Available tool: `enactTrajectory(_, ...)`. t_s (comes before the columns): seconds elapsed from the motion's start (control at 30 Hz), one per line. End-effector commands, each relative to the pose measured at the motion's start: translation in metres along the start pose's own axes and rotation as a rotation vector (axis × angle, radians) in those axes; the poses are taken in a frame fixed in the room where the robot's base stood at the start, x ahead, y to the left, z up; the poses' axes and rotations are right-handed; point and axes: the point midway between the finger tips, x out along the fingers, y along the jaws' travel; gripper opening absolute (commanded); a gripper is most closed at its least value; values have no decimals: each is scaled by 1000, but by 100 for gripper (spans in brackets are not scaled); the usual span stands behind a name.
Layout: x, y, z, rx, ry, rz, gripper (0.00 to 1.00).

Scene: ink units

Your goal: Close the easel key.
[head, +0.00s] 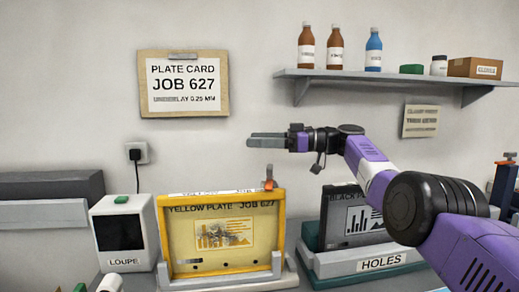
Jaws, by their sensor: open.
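The yellow plate (185,256), labelled "YELLOW PLATE JOB 627", stands upright in a grey easel (288,277) on the counter. A small orange piece (270,180) stands up at the top right corner of the plate's frame; it looks like the easel key, but it is too small to tell its exact position. My gripper (252,140) is above this piece, apart from it, with its fingers pointing left. The jaws are open and empty, seen nearly edge-on, so the gap between them hardly shows.
A white loupe box (119,258) stands left of the yellow plate. A black plate (333,215) stands in a holder marked "HOLES" (375,262) on the right, partly behind my arm. A shelf (385,77) with bottles is above. The wall holds a job card (184,84).

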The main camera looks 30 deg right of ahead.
Motion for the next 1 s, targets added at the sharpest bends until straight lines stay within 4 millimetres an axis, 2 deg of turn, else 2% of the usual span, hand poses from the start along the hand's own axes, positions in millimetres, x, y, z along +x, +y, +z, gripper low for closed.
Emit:
enactTrajectory(0.03, 0, 0, -16, -1, 1, 0, 76)
enactTrajectory(0.6, -1, 0, -89, -1, 1, 1, 76)
enactTrajectory(0.8, -1, 0, -110, 0, 1, 2, 76)
enactTrajectory(1.0, -1, 0, -121, 0, 1, 2, 76)
